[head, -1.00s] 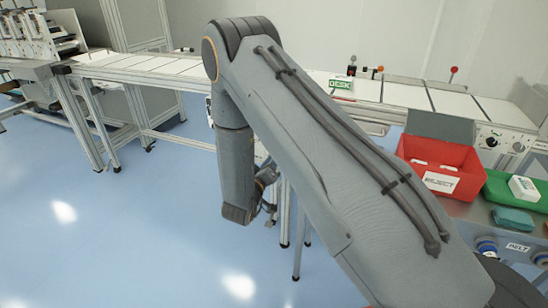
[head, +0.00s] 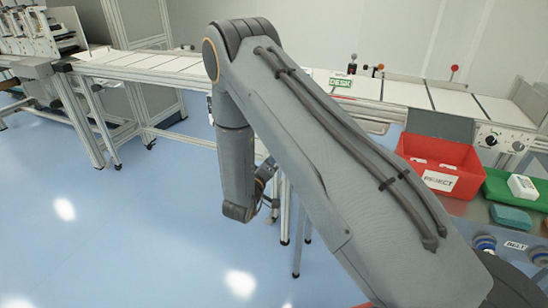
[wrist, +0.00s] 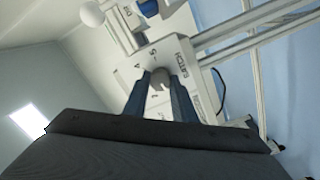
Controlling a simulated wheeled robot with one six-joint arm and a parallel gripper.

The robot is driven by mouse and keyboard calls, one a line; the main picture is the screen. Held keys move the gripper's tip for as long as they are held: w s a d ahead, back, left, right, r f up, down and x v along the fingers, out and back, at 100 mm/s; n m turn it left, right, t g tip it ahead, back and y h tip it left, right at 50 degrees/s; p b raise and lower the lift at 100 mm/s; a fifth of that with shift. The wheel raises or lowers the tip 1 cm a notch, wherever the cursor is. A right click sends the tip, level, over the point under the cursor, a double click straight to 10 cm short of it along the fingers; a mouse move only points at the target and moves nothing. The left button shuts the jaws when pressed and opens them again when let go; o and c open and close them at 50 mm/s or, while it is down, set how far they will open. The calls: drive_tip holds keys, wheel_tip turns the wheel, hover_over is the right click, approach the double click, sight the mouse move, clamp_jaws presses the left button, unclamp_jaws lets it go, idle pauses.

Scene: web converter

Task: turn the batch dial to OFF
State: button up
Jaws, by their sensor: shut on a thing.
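In the wrist view, a grey dial (wrist: 160,80) sits on a white panel (wrist: 178,47). Printed marks and lettering that seems to read BATCH stand beside it. My gripper (wrist: 160,86) has its two blue fingers closed on the dial from both sides. The dial's pointer and its exact setting are hidden or too small to tell. In the head view my arm covers the middle, and the gripper and this dial are hidden behind it.
A conveyor (head: 155,63) runs along the back. At the right stand a red bin (head: 450,155) marked REJECT, a green tray (head: 500,189) with a white box (head: 522,187), and another black knob (head: 491,141) on a panel. The blue floor (head: 110,240) at the left is clear.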

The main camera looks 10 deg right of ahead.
drive_tip(key=o, duration=1)
drive_tip(key=shift+o, duration=0.2)
drive_tip(key=v, duration=0.8)
drive_tip(key=shift+b, duration=0.35)
drive_tip(key=shift+w, duration=0.1)
